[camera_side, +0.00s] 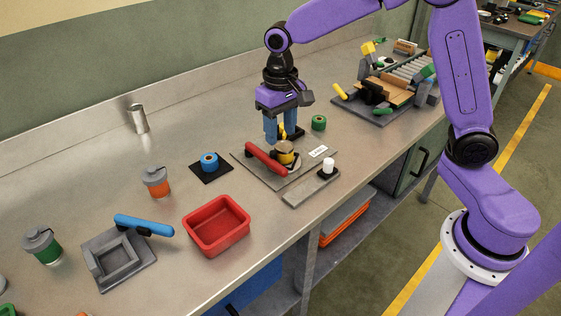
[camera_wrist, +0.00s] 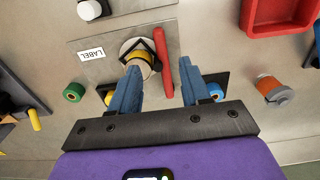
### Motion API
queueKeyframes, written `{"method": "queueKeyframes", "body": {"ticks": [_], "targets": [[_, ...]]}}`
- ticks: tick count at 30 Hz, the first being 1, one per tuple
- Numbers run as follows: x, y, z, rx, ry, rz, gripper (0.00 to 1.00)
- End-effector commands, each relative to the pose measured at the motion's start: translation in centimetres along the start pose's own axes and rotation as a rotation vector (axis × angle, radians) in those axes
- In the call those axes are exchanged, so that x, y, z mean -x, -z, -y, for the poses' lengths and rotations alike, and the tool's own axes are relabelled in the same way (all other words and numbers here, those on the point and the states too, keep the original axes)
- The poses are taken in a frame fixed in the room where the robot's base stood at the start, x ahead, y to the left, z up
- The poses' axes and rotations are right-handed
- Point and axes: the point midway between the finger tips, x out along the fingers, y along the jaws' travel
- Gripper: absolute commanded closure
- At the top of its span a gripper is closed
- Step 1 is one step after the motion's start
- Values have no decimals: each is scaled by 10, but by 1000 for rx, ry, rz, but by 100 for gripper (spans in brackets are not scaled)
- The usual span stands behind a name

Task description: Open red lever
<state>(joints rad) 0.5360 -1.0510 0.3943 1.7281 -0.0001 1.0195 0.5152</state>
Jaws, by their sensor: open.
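The red lever (camera_side: 265,158) lies on a grey plate (camera_side: 303,177) in the middle of the bench, beside a round tan-and-yellow fixture (camera_side: 286,155). In the wrist view the red lever (camera_wrist: 163,62) runs lengthwise just ahead of my fingertips, between their lines. My gripper (camera_side: 283,138) has blue fingers and points down above the back of the plate. In the wrist view my gripper (camera_wrist: 159,68) is open, its two fingers apart with nothing between them. The left finger is close to the round fixture (camera_wrist: 138,58). I cannot tell whether it touches.
A red bin (camera_side: 217,225) stands in front. A blue-handled fixture (camera_side: 125,250), a blue roll (camera_side: 209,162) on a black pad, a green roll (camera_side: 319,122) and an orange jar (camera_side: 156,182) are nearby. A roller assembly (camera_side: 385,88) is behind right.

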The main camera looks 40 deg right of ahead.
Motion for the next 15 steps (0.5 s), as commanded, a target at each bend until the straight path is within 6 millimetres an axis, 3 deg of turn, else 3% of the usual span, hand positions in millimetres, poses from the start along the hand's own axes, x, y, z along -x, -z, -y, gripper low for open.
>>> {"method": "queueKeyframes", "body": {"ticks": [9, 15], "targets": [[-60, -1, -1, 0, -2, 4, 53], [-88, -1, 0, 0, -1, 2, 53]]}}
